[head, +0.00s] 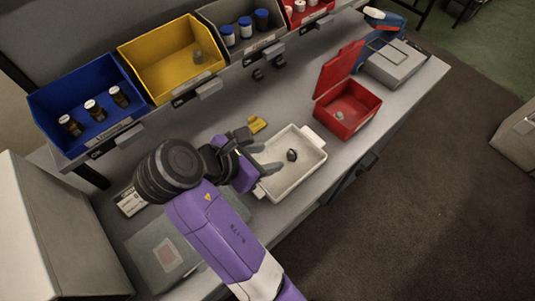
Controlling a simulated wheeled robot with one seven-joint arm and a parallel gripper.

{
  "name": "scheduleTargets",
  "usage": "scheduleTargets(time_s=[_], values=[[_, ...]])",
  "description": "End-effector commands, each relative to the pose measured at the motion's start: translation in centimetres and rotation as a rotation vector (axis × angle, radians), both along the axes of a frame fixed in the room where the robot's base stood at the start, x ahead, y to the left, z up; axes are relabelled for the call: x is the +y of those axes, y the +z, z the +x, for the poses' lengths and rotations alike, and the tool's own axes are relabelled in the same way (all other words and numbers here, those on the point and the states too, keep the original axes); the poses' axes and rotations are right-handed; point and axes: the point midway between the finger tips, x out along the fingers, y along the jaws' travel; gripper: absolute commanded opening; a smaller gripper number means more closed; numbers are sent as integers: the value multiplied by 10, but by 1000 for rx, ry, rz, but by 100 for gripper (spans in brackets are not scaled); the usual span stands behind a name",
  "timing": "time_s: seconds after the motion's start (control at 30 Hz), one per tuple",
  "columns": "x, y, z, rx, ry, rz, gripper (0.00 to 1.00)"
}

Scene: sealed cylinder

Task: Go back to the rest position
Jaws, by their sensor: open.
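My purple and black arm reaches in from the bottom over the workbench (300,215). My gripper (266,159) is open at the left side of a white tray (313,172), with its two grey fingers apart. I see nothing held between them. A small dark round object (291,155) lies inside the tray, beyond the fingertips. A small grey cylinder (197,56) stands in the yellow bin (150,58). I cannot tell whether it is sealed. The wrist and forearm hide part of the bench.
A blue bin (75,88) with brown vials, a grey bin (217,17) with blue-capped bottles and a red bin line the back. An open red box (364,121), a grey case (397,68) and a yellow piece (257,124) are on the bench. A pale box (55,235) stands left.

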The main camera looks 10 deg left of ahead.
Motion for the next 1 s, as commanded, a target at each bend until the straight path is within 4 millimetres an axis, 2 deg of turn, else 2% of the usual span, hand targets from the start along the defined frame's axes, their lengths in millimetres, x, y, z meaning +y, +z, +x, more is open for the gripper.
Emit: scheduleTargets(time_s=[0.43,0.53,0.57,0.7,0.8,0.9,1.0], values=[[0,0,0,-9,-13,12,46],[8,3,10,-83,-40,83,46],[15,5,16,-120,-43,126,46],[63,29,46,-331,-37,472,46],[79,28,52,-421,-47,739,46],[78,20,50,-467,-87,1001,46],[64,12,42,-485,-151,1252,46]])
